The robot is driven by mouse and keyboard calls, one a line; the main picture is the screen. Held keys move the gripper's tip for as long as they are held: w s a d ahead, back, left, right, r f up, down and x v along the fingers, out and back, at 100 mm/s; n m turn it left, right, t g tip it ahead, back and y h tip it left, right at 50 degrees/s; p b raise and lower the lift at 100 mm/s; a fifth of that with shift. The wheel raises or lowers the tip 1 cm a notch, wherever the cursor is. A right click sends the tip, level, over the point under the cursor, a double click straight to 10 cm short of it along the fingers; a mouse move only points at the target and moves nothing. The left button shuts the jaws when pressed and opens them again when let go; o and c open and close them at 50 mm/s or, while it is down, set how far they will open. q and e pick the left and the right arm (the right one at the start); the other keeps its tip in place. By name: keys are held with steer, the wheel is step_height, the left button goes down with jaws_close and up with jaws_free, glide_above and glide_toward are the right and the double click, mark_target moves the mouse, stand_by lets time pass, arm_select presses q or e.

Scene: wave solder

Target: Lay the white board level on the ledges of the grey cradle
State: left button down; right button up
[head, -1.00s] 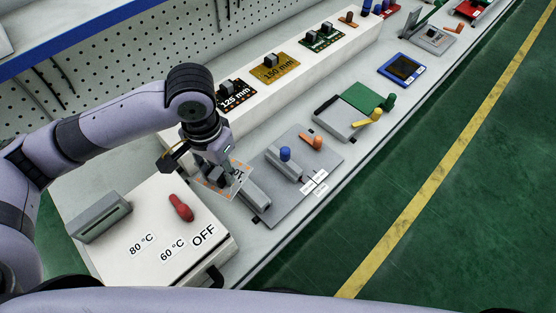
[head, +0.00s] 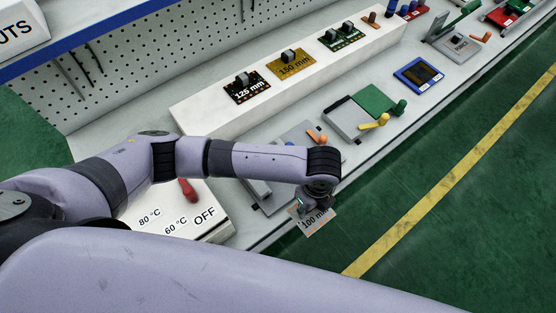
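The white board (head: 318,222), marked "100 mm" and with orange edge patches, hangs from my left gripper (head: 316,203). The gripper appears shut on its upper part; the fingertips are small and partly hidden. The board shows to the right of the cradle, in front of the table's front edge and the green floor in the picture. It looks tilted. The grey cradle (head: 290,134) has a rail (head: 258,189) at its lower left and an orange handle (head: 315,137). My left forearm hides its middle, including most of its ledges. My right gripper is not in view.
A white box with a red lever (head: 187,190) stands left of the cradle. A grey unit with a green lid (head: 376,99) and a yellow handle (head: 377,122) stands to the right. Boards marked "125 mm" (head: 247,91) and "150 mm" (head: 291,66) sit on the white riser behind.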

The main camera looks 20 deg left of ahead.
arm_select(q)
steer(key=w+a+b, duration=0.1)
steer(key=w+a, duration=0.1)
steer(key=a, duration=0.1)
steer(key=w+a+b, duration=0.2)
steer(key=w+a, duration=0.1)
steer(key=w+a+b, duration=0.2)
steer(key=a, duration=0.2)
steer(key=shift+w+f, duration=0.2)
steer(key=shift+w, duration=0.15)
steer(key=shift+w+a+r, duration=0.15)
steer(key=shift+w+a, duration=0.2)
steer(key=shift+a, duration=0.05)
steer(key=w+a+b, duration=0.1)
steer(key=b, duration=0.1)
steer(key=w+a+b, duration=0.1)
steer(key=a, duration=0.1)
steer(key=shift+w+f+b, duration=0.15)
steer(key=shift+f+b, duration=0.25)
steer(key=shift+r, duration=0.2)
steer(key=shift+f, duration=0.1)
steer(key=c, duration=1.4)
jaws_free()
steer(key=shift+f, duration=0.1)
steer(key=shift+o, duration=0.2)
